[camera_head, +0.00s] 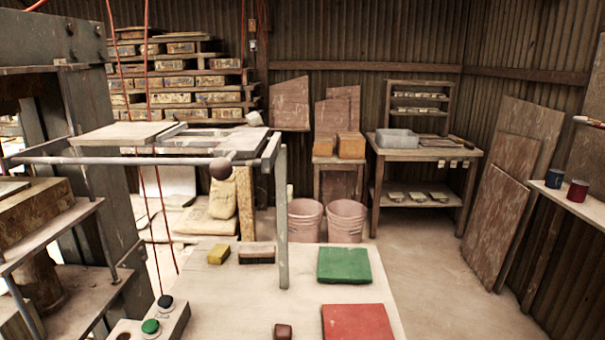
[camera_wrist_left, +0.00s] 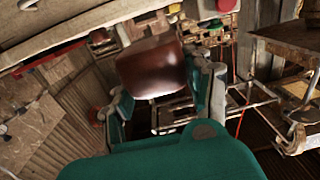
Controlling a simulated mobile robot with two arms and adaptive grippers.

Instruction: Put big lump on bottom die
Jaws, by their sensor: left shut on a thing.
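My left gripper (camera_wrist_left: 163,82) shows in the left wrist view, with its teal fingers shut on a smooth brown-red lump (camera_wrist_left: 152,66). The lump is held between the fingertips, clear of any surface in that view. The head view does not clearly show my left gripper. The press stands at the left of the head view; a thick tan block (camera_head: 35,212) on its lower plate may be the bottom die. A small dark red block (camera_head: 283,331) shows at the bottom edge of the head view; I cannot tell whether it is the held lump. My right gripper is not in view.
The pale table (camera_head: 245,295) carries a green mat (camera_head: 344,264), a red mat (camera_head: 357,322), a yellow block (camera_head: 219,254), a brown brush-like block (camera_head: 257,254) and a button box (camera_head: 170,320).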

